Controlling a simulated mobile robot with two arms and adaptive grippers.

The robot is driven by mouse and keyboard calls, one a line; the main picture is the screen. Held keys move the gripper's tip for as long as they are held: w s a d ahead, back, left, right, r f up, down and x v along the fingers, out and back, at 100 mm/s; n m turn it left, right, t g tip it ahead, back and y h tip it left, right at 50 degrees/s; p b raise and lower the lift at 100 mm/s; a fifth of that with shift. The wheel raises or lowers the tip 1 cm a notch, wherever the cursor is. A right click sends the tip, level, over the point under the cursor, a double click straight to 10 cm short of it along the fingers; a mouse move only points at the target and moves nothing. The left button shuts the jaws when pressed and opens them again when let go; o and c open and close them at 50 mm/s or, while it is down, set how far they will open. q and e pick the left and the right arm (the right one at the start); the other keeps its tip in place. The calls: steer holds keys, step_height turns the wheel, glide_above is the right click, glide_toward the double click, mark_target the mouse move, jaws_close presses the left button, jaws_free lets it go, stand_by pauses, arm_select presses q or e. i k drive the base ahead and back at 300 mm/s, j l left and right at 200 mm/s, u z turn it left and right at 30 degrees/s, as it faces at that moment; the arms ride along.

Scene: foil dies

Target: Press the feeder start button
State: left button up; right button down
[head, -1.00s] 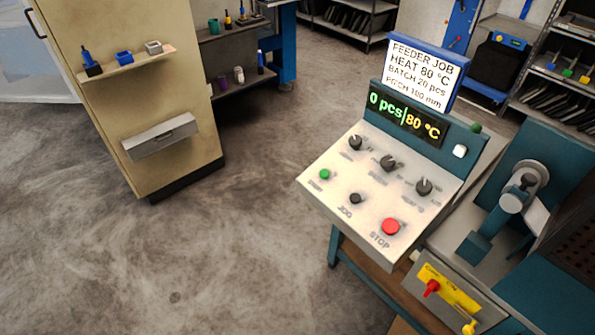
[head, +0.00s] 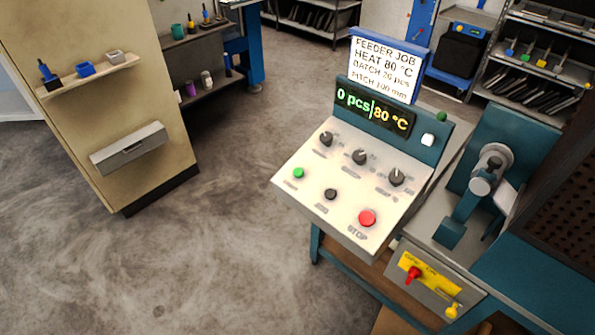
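The feeder control panel (head: 285,207) has a sloped, light face and stands right of centre in the head view. The green start button (head: 298,173) is at the left of its lower row. A black jog button (head: 330,194) and a red STOP button (head: 367,218) follow to the right. Several black knobs form a row above. The display (head: 375,109) reads "0 pcs|80 °C". The job sign (head: 388,68) above reads "FEEDER JOB HEAT 80 °C, BATCH 20 pcs, PITCH 100 mm". Neither gripper shows.
A beige cabinet (head: 150,85) with a small shelf and a grey box stands at the left. A teal machine (head: 468,205) adjoins the panel at the right, with a red-handled switch on a yellow plate (head: 429,280) below. Open floor (head: 215,255) lies in front and left.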

mark_target(299, 172)
steer(key=z, duration=0.5)
steer(key=j+z, duration=0.45)
steer(key=j, duration=0.35)
steer(key=j+z, duration=0.45)
steer(key=j, duration=0.35)
steer(key=k+j, duration=0.1)
steer(key=j, duration=0.8)
